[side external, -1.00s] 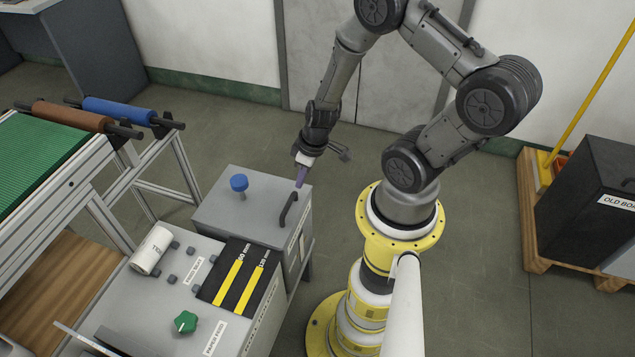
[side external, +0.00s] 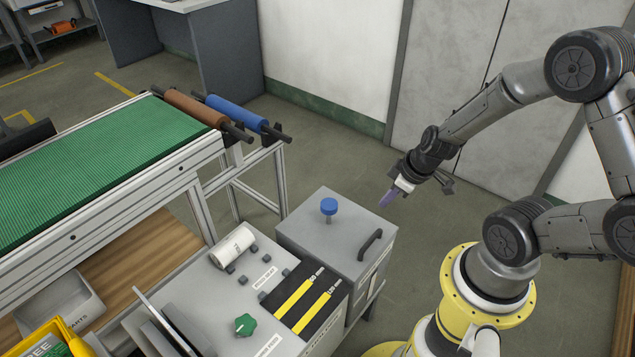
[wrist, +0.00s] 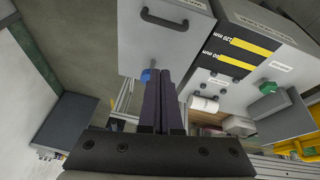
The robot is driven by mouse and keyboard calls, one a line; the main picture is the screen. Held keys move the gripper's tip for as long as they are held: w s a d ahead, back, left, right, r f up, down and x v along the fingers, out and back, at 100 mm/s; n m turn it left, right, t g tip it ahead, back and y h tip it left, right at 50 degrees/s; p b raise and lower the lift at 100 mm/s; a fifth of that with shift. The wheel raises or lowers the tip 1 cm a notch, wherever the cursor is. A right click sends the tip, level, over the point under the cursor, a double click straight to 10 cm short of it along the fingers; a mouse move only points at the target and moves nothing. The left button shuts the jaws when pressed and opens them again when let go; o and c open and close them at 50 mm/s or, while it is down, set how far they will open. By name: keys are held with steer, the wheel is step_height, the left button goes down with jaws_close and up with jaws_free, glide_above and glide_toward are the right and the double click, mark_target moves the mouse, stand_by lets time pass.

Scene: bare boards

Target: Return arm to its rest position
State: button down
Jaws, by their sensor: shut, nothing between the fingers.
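My gripper (side external: 388,199) is shut and empty, its purple fingers pressed together. In the side external view it hangs in the air beside and above the right back edge of the grey box (side external: 306,233), apart from it. In the wrist view the shut fingers of my gripper (wrist: 167,78) point up the picture, with the grey box (wrist: 190,45) and its dark handle (wrist: 165,20) beyond them. My arm is raised and bent, reaching from the yellow base at the right.
The box carries a blue knob (side external: 329,207) and a dark handle (side external: 370,244). The bench beside it holds a white roll (side external: 232,247), a green knob (side external: 245,324) and black-yellow strips (side external: 306,297). A green conveyor (side external: 110,165) with brown and blue rollers stands left. Floor behind the box is clear.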

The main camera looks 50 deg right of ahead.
steer(key=a+r+n+t, duration=0.1)
steer(key=a+r, duration=0.2)
steer(key=r, duration=0.4)
steer(key=a+r+n+t+y, duration=0.1)
steer(key=a+r, duration=0.2)
steer(key=r, duration=0.4)
steer(key=a+r+n+t, duration=0.1)
steer(key=a+r, duration=0.2)
steer(key=r, duration=0.4)
steer(key=s+r+m+g, duration=0.1)
steer(key=s+r+m, duration=0.2)
steer(key=s, duration=0.7)
steer(key=shift+s+a+r+m+g+h, duration=0.3)
steer(key=shift+r+m+g, duration=0.1)
steer(key=shift+m, duration=0.6)
